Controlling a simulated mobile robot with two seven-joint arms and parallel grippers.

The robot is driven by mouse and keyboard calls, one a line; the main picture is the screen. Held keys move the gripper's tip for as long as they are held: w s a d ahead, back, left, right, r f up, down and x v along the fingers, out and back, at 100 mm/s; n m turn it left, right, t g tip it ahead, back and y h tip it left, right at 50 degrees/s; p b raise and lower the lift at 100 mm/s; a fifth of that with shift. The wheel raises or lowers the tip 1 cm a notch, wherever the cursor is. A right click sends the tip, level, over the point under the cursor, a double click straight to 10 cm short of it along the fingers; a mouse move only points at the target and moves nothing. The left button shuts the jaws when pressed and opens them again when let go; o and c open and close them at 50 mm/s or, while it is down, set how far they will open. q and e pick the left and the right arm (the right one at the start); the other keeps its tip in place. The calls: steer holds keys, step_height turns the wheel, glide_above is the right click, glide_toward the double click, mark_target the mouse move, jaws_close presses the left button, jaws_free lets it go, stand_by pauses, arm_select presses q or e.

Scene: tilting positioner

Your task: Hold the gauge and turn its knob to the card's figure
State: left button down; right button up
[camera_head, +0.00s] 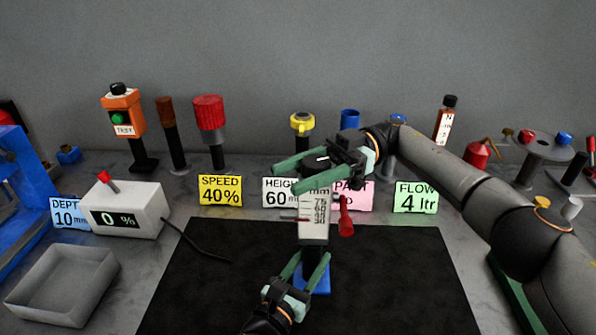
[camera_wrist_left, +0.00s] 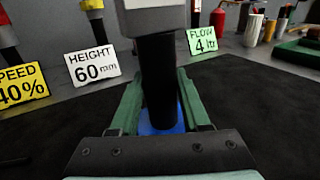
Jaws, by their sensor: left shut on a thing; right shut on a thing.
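The gauge (camera_head: 315,228) stands upright on the black mat, with a white numbered scale, a red part at its right side, a dark post and a blue base (camera_head: 318,284). Its post (camera_wrist_left: 158,80) fills the middle of the left wrist view. My left gripper (camera_head: 308,264) is shut around the post, low above the base. I cannot read the scale's setting.
Other cards stand behind the mat: speed 40% (camera_head: 220,190), a partly hidden pink one (camera_head: 352,197), and flow 4 ltr (camera_head: 415,198). A display box (camera_head: 125,212) reading 0 and a grey tray (camera_head: 62,285) are at left.

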steer(key=shift+s+d+n+g+h, duration=0.1)
steer(key=shift+s+n+g+h, duration=0.05)
steer(key=shift+n+g+h, duration=0.35)
stand_by(0.4)
steer(key=o, duration=1.4)
step_height(320, 180, up, 10)
